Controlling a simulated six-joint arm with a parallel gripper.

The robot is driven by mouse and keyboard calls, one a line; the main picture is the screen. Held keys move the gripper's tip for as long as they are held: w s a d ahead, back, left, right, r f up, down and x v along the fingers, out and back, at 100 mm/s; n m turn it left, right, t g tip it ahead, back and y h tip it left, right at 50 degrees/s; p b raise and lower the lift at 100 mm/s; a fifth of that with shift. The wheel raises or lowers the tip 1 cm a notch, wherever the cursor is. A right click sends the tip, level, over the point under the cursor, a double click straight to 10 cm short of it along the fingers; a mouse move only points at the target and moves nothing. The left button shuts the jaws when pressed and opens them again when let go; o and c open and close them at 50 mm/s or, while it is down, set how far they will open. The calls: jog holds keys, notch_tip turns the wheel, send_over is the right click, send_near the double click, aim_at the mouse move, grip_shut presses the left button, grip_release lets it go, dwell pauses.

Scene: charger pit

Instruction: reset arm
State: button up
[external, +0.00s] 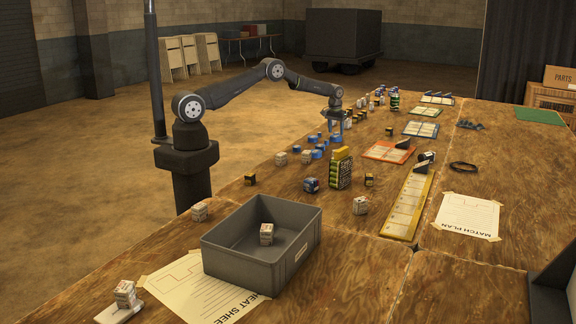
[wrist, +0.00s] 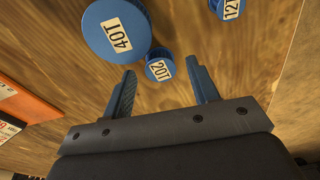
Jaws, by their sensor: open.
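My gripper (external: 336,122) hangs at the end of my outstretched arm, over the left edge of the wooden table in the external view. In the wrist view my gripper (wrist: 164,88) is open, its two blue fingers wide apart with nothing between them. Ahead of the fingers are blue round pieces on the wood: a large one marked 40T (wrist: 112,29), a small one marked 20T (wrist: 160,66) near the left finger, and one marked 12T (wrist: 230,8) at the top right. The gripper looks clear of them.
A grey bin (external: 262,245) with a labelled block (external: 266,234) inside stands at the front. Several small blocks and blue pieces lie along the left side. A yellow strip (external: 408,205), an orange-edged board (external: 389,151) and a green mat (external: 538,115) lie farther right.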

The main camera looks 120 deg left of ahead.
jog(key=shift+a+f, duration=0.1)
jog(key=shift+f, duration=0.85)
notch_tip(320, 180, up, 4)
jog(key=shift+r, duration=0.2)
jog(key=w+d+r, duration=0.6)
jog(key=d+r, duration=0.4)
jog(key=r, duration=0.2)
jog(key=w+d+m, duration=0.4)
jog(key=w+d, duration=0.2)
jog(key=d, duration=0.7)
jog(key=w+d+m, duration=0.4)
jog(key=w+d, duration=0.2)
jog(key=d, duration=0.7)
jog(key=w+d+r+m+h, duration=0.1)
jog(key=w+d+m, duration=0.3)
jog(key=d, duration=0.9)
jog(key=shift+w+d+m+t, duration=0.15)
jog(key=shift+w+m+t, duration=0.25)
jog(key=shift+w, duration=0.6)
jog(key=s+a+n, duration=0.2)
jog(key=a+n, duration=0.1)
jog(key=a, duration=0.7)
jog(key=s+a+n, duration=0.3)
jog(key=a, duration=0.7)
jog(key=shift+s+a+f+y, duration=0.15)
jog(key=shift+s+a+y, duration=0.15)
jog(key=shift+a, duration=0.1)
